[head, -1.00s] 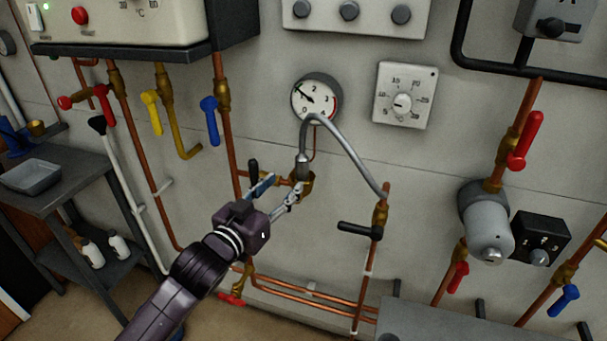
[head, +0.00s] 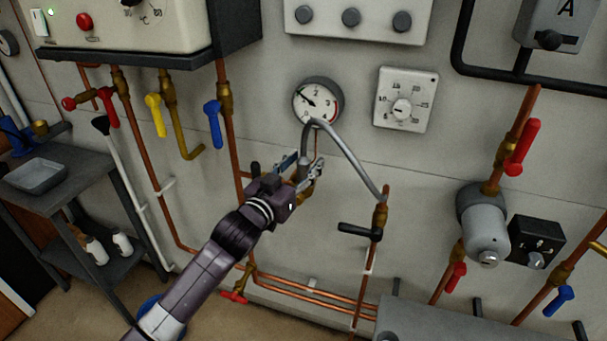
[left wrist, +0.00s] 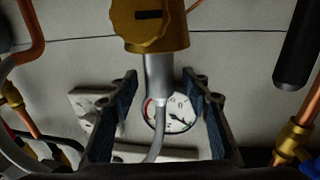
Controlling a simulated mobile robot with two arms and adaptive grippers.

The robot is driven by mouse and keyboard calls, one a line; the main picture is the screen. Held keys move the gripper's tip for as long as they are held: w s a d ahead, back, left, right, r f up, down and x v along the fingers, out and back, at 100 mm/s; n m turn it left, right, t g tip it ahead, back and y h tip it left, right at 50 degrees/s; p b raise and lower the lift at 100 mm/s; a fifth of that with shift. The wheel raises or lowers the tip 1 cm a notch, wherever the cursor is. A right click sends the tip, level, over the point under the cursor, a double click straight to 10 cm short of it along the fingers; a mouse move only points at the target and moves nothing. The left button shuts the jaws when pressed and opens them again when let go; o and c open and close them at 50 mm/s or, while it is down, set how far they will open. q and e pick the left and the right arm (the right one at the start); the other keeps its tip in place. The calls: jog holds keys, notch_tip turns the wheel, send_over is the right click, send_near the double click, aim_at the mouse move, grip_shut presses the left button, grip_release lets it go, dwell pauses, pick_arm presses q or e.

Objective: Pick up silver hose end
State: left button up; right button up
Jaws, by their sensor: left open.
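The silver hose end (head: 304,158) points down at a brass fitting on the wall, and the grey braided hose (head: 350,154) arches from it to a copper pipe on the right. In the left wrist view the hose end (left wrist: 159,75) meets a brass fitting (left wrist: 150,22) at the top. My left gripper (head: 301,169) is at the hose end. Its two fingers also show in the left wrist view (left wrist: 160,82), open, one on each side of the hose end with gaps between. The brass fitting is partly hidden by the gripper in the head view. My right gripper is not in view.
A pressure gauge (head: 317,102) sits just above the hose, with a white dial thermostat (head: 405,99) to its right. A black lever (head: 358,231) sticks out below the hose's right end. Copper pipes with coloured valve levers stand left and right.

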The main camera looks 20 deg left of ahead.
pick_arm(q)
jog(key=shift+c, duration=0.7)
grip_shut()
jog(key=shift+r, duration=0.1)
